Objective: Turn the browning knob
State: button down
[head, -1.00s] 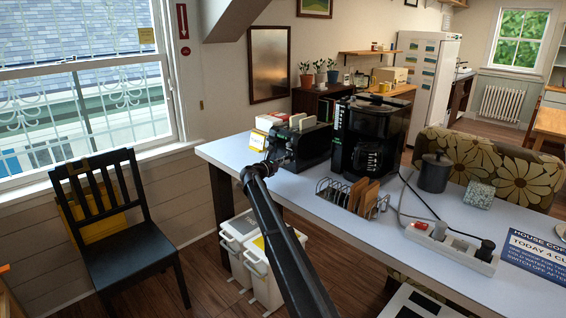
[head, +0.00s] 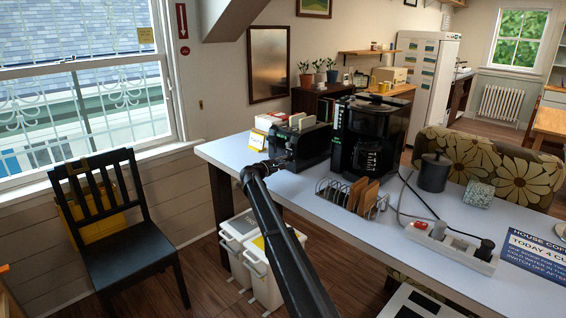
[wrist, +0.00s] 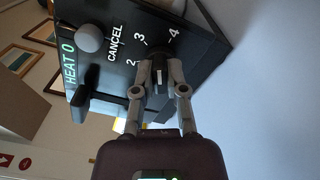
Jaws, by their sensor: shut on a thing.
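The black toaster (head: 305,148) stands at the left end of the white table, with bread slices (head: 302,121) in its top. In the wrist view its control face (wrist: 95,45) shows a lit "HEAT 0", a round grey button beside "CANCEL" and the numbers 2, 3 and 4. The dark browning knob (wrist: 159,78) sits below these numbers, between my fingers. My gripper (wrist: 161,68) is shut on it, one finger on each side. The fingers partly cover the knob and its dial. In the head view my gripper (head: 276,163) is at the toaster's front and the knob is hidden.
A coffee maker (head: 369,135) stands right of the toaster. A toast rack (head: 343,194) is in front of it. A power strip (head: 452,246) with cords lies farther right. The table (head: 295,195) is bare at its front left.

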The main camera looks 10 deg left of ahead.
jog(key=m, duration=0.5)
jog(key=shift+w, duration=0.1)
dwell(0.3)
jog(key=c, duration=0.7)
grip_release()
jog(key=shift+a, duration=0.1)
jog(key=v, duration=1.2)
jog(key=shift+f, duration=0.15)
